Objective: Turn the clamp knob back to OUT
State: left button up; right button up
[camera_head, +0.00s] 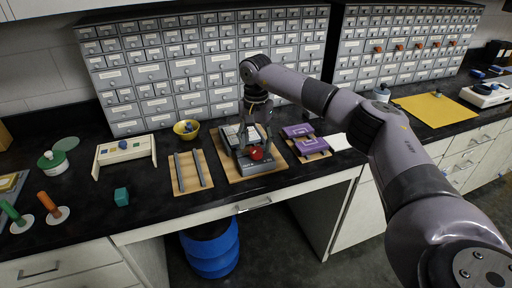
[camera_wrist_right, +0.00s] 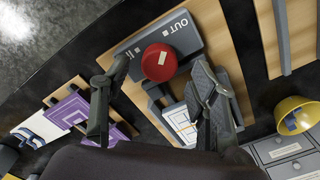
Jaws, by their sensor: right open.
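The red round clamp knob (camera_head: 257,153) sits on the grey clamp block (camera_head: 262,168), which stands on a wooden board (camera_head: 236,175). In the right wrist view the knob (camera_wrist_right: 160,62) is on the grey plate (camera_wrist_right: 193,40), close to the OUT label (camera_wrist_right: 179,25); a second small mark on the plate's other side is unclear. My right gripper (camera_head: 256,138) is open just above the knob. In the wrist view its two fingers (camera_wrist_right: 155,82) stand on either side of the knob, with no contact visible. A white patterned card (camera_wrist_right: 180,124) lies beside the knob. My left gripper is out of view.
Purple pieces (camera_head: 312,145) lie on a board right of the clamp. A board with two grey bars (camera_head: 190,170) and a yellow bowl (camera_head: 186,129) are to the left. Drawer cabinets (camera_head: 185,70) stand behind.

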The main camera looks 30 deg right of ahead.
aim_at(256, 150)
notch_tip(256, 150, up, 10)
jog(key=shift+f, duration=0.15)
dwell(0.5)
